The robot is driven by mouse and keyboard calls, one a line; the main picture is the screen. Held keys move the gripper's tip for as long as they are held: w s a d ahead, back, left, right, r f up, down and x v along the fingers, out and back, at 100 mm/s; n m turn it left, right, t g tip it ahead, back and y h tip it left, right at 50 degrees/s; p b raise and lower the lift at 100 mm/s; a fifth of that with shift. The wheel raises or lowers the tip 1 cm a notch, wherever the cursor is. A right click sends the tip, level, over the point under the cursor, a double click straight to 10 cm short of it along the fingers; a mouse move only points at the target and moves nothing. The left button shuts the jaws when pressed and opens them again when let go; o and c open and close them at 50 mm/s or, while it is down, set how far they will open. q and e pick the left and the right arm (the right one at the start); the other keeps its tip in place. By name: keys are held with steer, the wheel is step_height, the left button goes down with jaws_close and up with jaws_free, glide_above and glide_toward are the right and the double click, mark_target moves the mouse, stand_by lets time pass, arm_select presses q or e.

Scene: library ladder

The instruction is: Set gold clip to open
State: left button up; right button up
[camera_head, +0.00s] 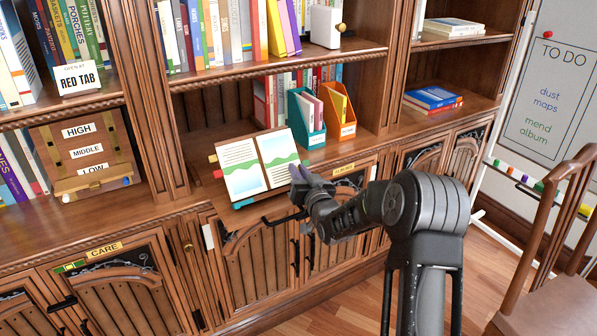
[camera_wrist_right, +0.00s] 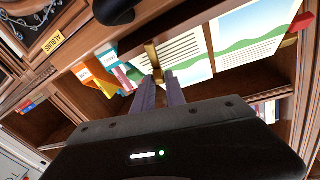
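The open book (camera_head: 258,165) with green-banded pages leans on a stand at the cabinet ledge. Its pages also show in the right wrist view (camera_wrist_right: 235,45). The gold clip (camera_wrist_right: 152,55) is at the book's page edge in the right wrist view. In the head view my right gripper (camera_head: 297,174) covers the clip's place at the book's lower right side. In the wrist view the right gripper's fingers (camera_wrist_right: 160,80) are close together, with the clip's near end between their tips. They appear shut on it. My left gripper is not in view.
A teal file holder (camera_head: 308,125) and an orange one (camera_head: 340,112) stand right of the book. Coloured tabs stick out at the book's left. Cabinet doors lie below the ledge. A chair (camera_head: 555,290) and a whiteboard (camera_head: 555,90) stand at the right.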

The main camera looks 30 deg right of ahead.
jaws_close()
stand_by(0.3)
